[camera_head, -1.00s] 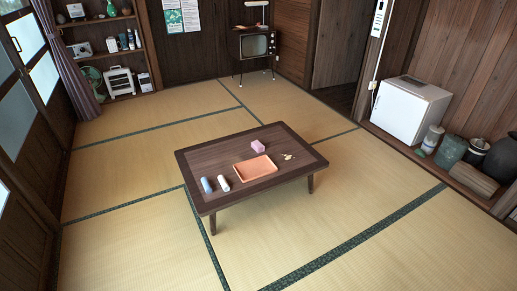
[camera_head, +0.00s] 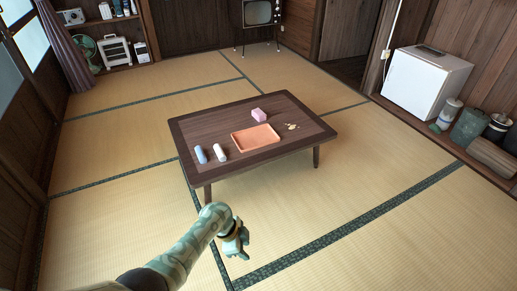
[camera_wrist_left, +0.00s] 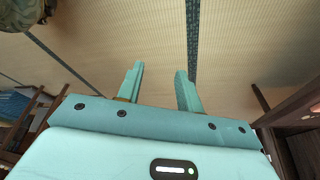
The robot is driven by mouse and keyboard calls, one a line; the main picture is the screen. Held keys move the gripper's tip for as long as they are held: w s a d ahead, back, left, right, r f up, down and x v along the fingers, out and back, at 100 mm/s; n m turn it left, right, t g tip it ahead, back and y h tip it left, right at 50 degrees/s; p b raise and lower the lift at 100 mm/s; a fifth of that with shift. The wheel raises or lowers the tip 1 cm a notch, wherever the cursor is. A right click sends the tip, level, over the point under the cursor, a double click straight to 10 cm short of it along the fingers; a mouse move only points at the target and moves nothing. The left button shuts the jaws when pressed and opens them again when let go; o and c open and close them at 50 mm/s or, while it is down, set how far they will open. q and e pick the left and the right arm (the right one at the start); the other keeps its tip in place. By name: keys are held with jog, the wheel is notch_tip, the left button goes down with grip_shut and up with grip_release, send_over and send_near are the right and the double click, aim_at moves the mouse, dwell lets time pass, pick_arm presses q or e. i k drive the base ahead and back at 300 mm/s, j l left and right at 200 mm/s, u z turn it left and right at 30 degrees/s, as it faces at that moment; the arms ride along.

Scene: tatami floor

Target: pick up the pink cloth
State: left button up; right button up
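A small pink block-like item (camera_head: 258,115), which looks like a folded pink cloth, lies on the low dark wooden table (camera_head: 188,132) near its far edge, behind the orange tray. My left gripper (camera_head: 240,248) is in front of the table's near edge, over the tatami, apart from the pink item. The left wrist view shows its two fingers (camera_wrist_left: 158,88) spread with nothing between them. The pink item does not show in that view. My right gripper is not in view.
The orange tray (camera_head: 234,140) is mid-table and looks empty. A white fridge (camera_head: 425,85) stands at the right wall. The tatami around the table is clear.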

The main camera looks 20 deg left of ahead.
aim_at(260, 115)
jog(key=i+u, duration=0.2)
jog(key=i, duration=0.5)
jog(key=i+l+u, duration=0.25)
jog(key=i, duration=0.45)
jog(key=i+l+u, duration=0.2)
jog(key=i, duration=0.45)
jog(key=i+l+u, duration=0.25)
jog(key=i+l, duration=0.25)
jog(key=i, duration=0.15)
jog(key=i+l+u, duration=0.2)
jog(key=i+l, duration=0.35)
jog(key=i, duration=0.05)
